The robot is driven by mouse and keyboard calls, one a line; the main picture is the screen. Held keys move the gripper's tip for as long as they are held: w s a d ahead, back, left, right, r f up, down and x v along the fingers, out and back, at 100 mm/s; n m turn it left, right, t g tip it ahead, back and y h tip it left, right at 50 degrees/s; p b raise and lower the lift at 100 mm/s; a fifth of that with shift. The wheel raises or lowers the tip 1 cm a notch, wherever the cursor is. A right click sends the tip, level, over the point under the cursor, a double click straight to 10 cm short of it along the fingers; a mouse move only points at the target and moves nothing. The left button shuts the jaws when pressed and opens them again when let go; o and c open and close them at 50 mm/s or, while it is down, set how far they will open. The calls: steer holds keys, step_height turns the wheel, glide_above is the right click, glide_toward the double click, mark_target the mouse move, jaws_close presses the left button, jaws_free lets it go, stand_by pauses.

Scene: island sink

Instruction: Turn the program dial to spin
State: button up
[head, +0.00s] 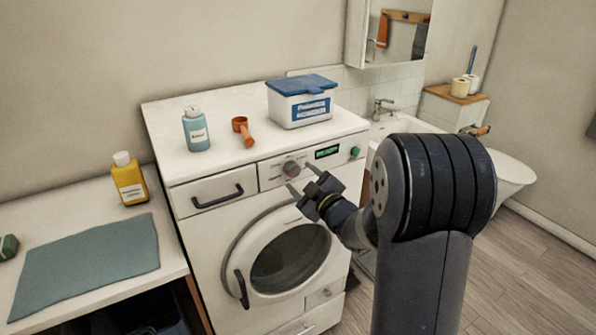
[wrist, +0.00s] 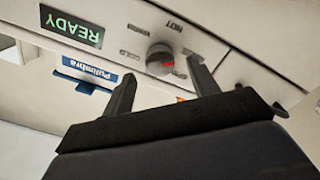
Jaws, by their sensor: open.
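The program dial (head: 291,169) is a round grey knob on the washing machine's front panel (head: 268,182). In the wrist view the dial (wrist: 160,57) shows a red pointer mark, with printed labels around it; some are too small to read. My gripper (head: 299,180) is open in front of the panel, just below the dial. In the wrist view my gripper's two fingers (wrist: 163,78) point toward the panel, with the dial just beyond and between their tips. I see no contact with the dial. A lit green display (wrist: 71,27) reads READY.
A blue-lidded box (head: 300,108), an orange scoop (head: 243,131) and a teal bottle (head: 196,130) stand on top of the machine. A green button (head: 355,152) is right of the display. The drawer handle (head: 217,197) sticks out left of the dial. The round door (head: 283,252) is below.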

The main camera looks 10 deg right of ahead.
mark_target(292, 170)
steer(key=shift+x, duration=1.45)
steer(key=c, duration=1)
steer(key=shift+m, duration=0.9)
steer(key=m+b, duration=0.1)
steer(key=m, duration=0.2)
steer(key=shift+m, duration=0.3)
steer(key=m, duration=0.6)
steer(key=shift+p, duration=0.3)
steer(key=shift+m, duration=0.4)
